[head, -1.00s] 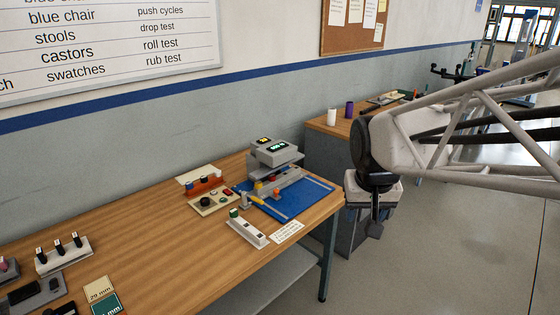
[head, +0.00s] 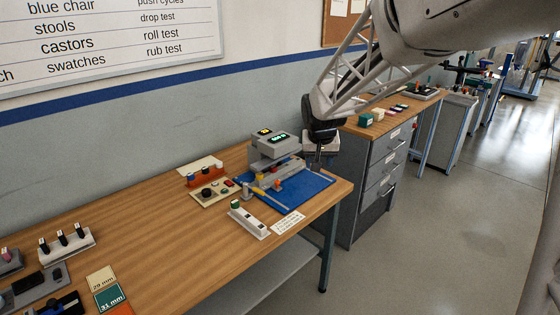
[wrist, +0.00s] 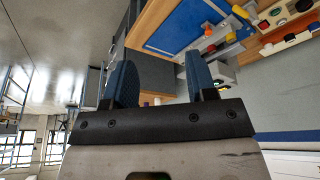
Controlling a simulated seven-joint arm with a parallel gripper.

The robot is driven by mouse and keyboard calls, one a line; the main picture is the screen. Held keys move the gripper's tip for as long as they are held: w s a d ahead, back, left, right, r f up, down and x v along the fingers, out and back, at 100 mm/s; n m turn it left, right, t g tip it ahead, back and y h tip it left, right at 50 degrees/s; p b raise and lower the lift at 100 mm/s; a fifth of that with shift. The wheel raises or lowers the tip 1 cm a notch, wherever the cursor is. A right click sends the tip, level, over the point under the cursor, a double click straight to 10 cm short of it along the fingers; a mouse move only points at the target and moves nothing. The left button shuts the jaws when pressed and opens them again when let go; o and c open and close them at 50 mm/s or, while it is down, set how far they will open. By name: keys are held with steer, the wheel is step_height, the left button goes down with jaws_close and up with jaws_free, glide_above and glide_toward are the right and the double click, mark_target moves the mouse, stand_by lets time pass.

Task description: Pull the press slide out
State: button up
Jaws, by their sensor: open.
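The grey press (head: 275,146), with a yellow and a green display on top, stands on a blue mat (head: 312,187) at the bench's right end. A grey slide-like part (head: 290,180) with small yellow and orange pieces is low at its front; I cannot tell exactly where the slide ends. The press area also shows at the upper right of the wrist view, with part of the blue mat (wrist: 180,30). My gripper (head: 317,166) is just right of the press, near the mat's back edge. In the wrist view its two blue fingers (wrist: 161,80) are apart with nothing between them.
The wooden bench (head: 150,235) also holds a button panel (head: 212,194), a white block with a green knob (head: 248,220) and a label card (head: 287,222) near the press. A grey drawer cabinet (head: 380,180) stands right of the bench. The aisle floor is clear.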

steer(key=w+a+f, duration=0.3)
steer(key=w+f, duration=0.1)
steer(key=w, duration=0.3)
steer(key=w+a+f, duration=0.3)
steer(key=w+f, duration=0.1)
steer(key=w, duration=0.3)
glide_toward(277, 181)
steer(key=shift+s+d+f+t, duration=0.2)
steer(key=shift+f+t, duration=0.2)
steer(key=shift+f, duration=0.25)
steer(key=shift+w+f, duration=0.1)
steer(key=shift+x, duration=3.8)
steer(key=shift+a, duration=0.1)
jaws_close()
